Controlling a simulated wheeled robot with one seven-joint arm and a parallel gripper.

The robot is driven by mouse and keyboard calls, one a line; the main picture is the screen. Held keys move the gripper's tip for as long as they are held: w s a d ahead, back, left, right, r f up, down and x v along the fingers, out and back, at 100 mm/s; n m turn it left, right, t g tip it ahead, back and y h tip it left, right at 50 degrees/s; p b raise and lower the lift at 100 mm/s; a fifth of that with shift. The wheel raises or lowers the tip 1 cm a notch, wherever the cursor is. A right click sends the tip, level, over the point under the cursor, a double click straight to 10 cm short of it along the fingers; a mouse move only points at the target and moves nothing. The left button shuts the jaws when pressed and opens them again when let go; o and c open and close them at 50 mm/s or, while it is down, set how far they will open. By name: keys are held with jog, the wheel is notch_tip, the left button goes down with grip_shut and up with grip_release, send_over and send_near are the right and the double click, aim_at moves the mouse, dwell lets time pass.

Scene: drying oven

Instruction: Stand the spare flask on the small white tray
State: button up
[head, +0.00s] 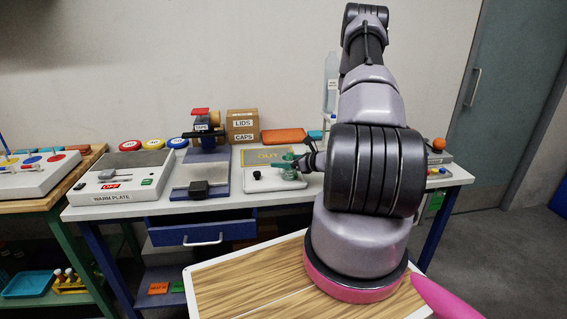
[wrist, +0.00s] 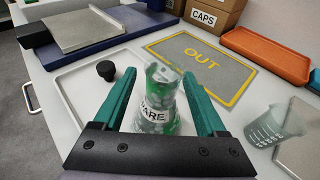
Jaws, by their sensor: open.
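The spare flask (wrist: 158,112) is a clear conical flask with green patches and a label partly reading "ARE". It stands upright on the small white tray (wrist: 78,95), as far as the wrist view shows; its base is partly hidden by my gripper's dark crossbar. My gripper (wrist: 160,80) is open, its two teal fingers on either side of the flask. I cannot tell whether either finger touches it. In the head view the flask (head: 289,173) and my gripper (head: 284,165) are over the tray (head: 262,186).
A black stopper (wrist: 106,70) sits on the tray. A grey mat marked OUT (wrist: 203,58) lies behind. A beaker (wrist: 274,127) stands close on the right. An orange tray (wrist: 265,54) and boxes marked CAPS (wrist: 208,15) are at the back. A warm plate (head: 122,180) is farther left.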

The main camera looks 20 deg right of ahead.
jog(key=v, duration=1.2)
jog(key=s+a+r+n+g+y, duration=0.35)
jog(key=a+r+n+g, duration=0.45)
jog(key=a+r+n, duration=0.85)
jog(key=s+a+r+n+t+h, duration=0.1)
jog(key=s+r+n+h, duration=0.3)
jog(key=s+r, duration=0.3)
jog(key=s+a+r+n+t+h, duration=0.1)
jog(key=s+r+n+h, duration=0.3)
jog(key=r, duration=0.9)
jog(key=s+a+n, duration=0.1)
jog(key=s, duration=0.2)
jog(key=shift+a+r+t, duration=0.2)
jog(key=shift+r+t, duration=0.1)
jog(key=shift+r, duration=0.05)
